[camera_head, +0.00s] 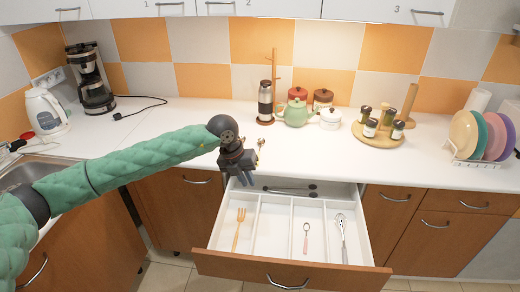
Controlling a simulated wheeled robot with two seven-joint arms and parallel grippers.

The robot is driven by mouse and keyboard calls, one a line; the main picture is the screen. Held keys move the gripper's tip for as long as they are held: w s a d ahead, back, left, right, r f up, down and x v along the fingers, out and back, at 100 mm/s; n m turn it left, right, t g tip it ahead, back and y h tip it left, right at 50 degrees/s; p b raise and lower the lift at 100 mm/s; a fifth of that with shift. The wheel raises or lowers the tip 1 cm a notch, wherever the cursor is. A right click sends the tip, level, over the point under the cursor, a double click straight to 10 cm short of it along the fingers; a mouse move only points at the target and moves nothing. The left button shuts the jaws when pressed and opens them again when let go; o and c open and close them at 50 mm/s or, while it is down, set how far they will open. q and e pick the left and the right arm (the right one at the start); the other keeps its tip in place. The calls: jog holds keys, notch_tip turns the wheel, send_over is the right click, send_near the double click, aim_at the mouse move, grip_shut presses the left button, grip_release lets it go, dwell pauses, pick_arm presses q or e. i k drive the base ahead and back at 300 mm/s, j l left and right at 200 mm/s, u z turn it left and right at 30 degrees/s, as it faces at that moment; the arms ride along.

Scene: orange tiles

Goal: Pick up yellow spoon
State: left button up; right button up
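A yellow utensil (239,229) lies lengthwise in the left compartment of the open drawer (290,265). Its head looks tined like a fork, though it is small in the picture. A small spoon with a pinkish handle (306,238) lies in a compartment further right. My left gripper (246,181) points down near the counter's front edge, above the back left of the drawer. Its two fingers look apart, with nothing between them. It is clear of the yellow utensil. My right gripper is not in view.
A whisk (342,238) lies in the drawer's right compartment. Dark-ended utensils (290,190) lie across the back. On the counter stand a green teapot (295,113), a spice tray (370,138), a plate rack (475,160), a coffee maker (92,82) and a kettle (46,112).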

aim_at(261, 141)
jog(key=i+l, duration=0.15)
jog(key=i, duration=0.35)
jog(key=i+l, duration=0.15)
jog(key=i, duration=0.35)
